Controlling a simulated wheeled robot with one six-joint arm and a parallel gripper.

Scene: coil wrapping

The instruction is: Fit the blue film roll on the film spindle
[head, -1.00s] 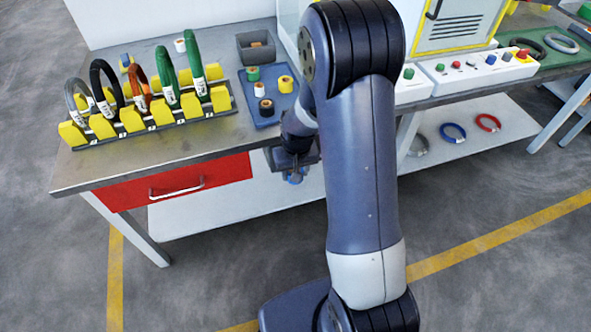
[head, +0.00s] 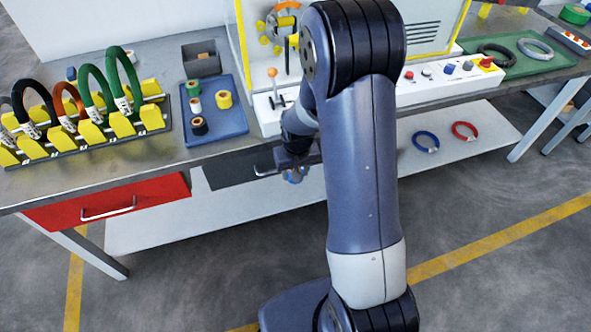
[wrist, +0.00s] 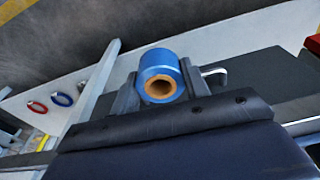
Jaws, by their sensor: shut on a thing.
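My gripper (wrist: 160,92) is shut on the blue film roll (wrist: 158,62), with one finger on each side of it. The roll's brown core opening faces the wrist camera. In the head view the gripper (head: 295,172) hangs in front of the bench edge, below the bench top, and only a small blue part of the roll (head: 292,179) shows under it. The yellow-framed machine (head: 238,50) stands behind my arm, with a round orange and grey part inside. I cannot make out the film spindle for certain; my arm hides part of the machine.
A blue tray (head: 230,118) with several small tape rolls and a grey bin (head: 202,60) are left of the machine. A rack of coils (head: 85,132) stands further left. A control panel (head: 450,86) is at right. Blue (head: 426,141) and red rings (head: 464,131) lie on the lower shelf.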

